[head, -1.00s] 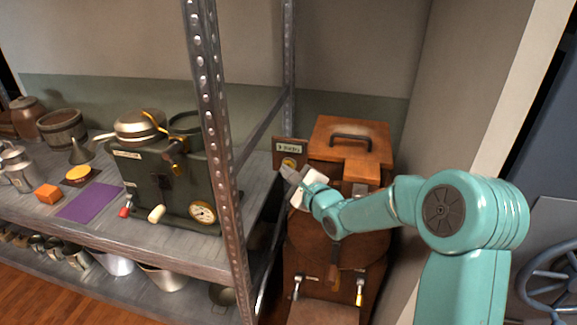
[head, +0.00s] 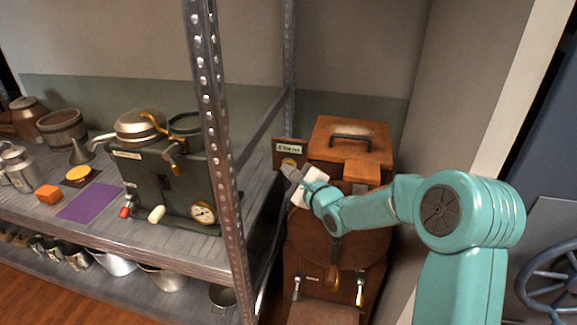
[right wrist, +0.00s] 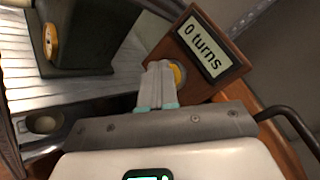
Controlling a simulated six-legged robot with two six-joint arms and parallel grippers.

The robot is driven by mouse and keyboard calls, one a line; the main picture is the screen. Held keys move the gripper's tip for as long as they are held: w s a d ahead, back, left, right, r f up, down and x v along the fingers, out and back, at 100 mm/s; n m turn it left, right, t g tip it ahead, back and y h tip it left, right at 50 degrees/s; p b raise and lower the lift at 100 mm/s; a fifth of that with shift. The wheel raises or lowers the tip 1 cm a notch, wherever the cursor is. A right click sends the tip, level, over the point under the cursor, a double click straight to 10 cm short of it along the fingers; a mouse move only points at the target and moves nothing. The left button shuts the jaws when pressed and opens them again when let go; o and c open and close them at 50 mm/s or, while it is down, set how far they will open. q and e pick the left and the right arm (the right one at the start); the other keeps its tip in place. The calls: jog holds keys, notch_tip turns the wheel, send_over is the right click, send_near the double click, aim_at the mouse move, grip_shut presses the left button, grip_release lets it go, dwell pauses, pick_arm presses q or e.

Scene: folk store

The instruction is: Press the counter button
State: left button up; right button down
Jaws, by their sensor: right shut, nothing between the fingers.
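The counter is a small brown wooden panel (head: 277,156) with a white display that reads "0 turns" in the right wrist view (right wrist: 203,45). Below the display is a round yellow button (right wrist: 179,74), partly hidden behind my fingertips in the right wrist view. My right gripper (head: 289,170) is shut and empty. In the right wrist view its fingertips (right wrist: 158,68) overlap the button's left side; whether they touch it I cannot tell. My left gripper is not in view.
A wooden machine with a handled lid (head: 350,140) stands beside the counter. A metal shelf post (head: 215,140) rises to its left. The shelf holds a dark green machine (head: 165,185), an orange cube (head: 47,194) and a purple mat (head: 92,202).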

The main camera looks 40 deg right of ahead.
jog(key=shift+s+a, duration=0.1)
jog(key=shift+s+a+b, duration=0.45)
jog(key=shift+a, duration=0.1)
jog(key=s+a+b, duration=0.2)
jog(key=s+a, duration=0.1)
jog(key=shift+s+a, duration=0.15)
jog(key=shift+a, duration=0.25)
dwell(0.3)
dwell(0.7)
